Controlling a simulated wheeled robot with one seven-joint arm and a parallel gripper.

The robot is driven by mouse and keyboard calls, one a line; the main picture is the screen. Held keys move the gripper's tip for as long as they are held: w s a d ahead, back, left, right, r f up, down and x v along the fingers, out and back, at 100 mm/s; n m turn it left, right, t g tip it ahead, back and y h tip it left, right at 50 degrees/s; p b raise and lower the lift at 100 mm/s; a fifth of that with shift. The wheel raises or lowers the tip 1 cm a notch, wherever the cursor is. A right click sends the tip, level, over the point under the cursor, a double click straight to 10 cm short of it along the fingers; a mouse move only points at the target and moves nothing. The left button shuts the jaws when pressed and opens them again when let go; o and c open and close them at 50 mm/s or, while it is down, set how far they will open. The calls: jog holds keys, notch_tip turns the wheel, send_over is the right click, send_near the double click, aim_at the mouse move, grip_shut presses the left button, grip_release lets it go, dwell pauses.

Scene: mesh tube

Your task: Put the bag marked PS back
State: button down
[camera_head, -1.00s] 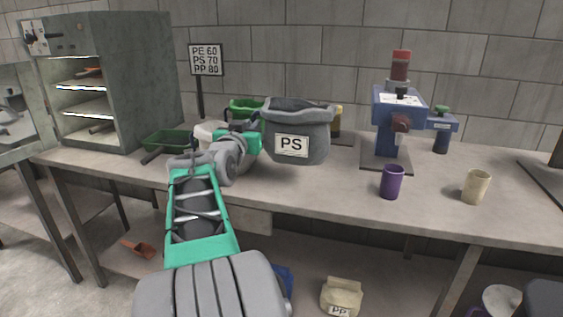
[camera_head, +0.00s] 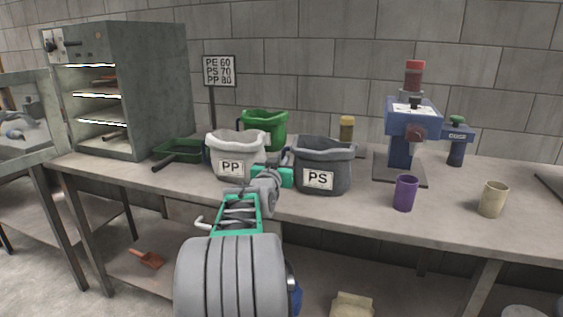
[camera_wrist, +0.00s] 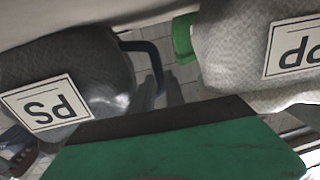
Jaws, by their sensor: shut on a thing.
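The dark grey PS bag (camera_head: 325,165) is upright at the front part of the bench, its label facing me. I cannot tell whether its base touches the bench top. My gripper (camera_head: 288,160) is at the bag's left side, shut on its dark side handle. In the wrist view the PS bag (camera_wrist: 62,85) shows upside down at the left, with the dark blue handle (camera_wrist: 158,62) looping to the fingers (camera_wrist: 170,92). The fingertips are partly hidden by my gripper's green body.
The white PP bag (camera_head: 236,155) stands close on the left, the green bag (camera_head: 264,130) behind. A sign (camera_head: 219,71) reads PE 60, PS 70, PP 80. A purple cup (camera_head: 405,193), beige cup (camera_head: 493,199) and blue machine (camera_head: 411,125) stand right.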

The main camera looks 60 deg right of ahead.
jog(key=c, duration=1.4)
grip_release()
jog(key=shift+f, duration=0.1)
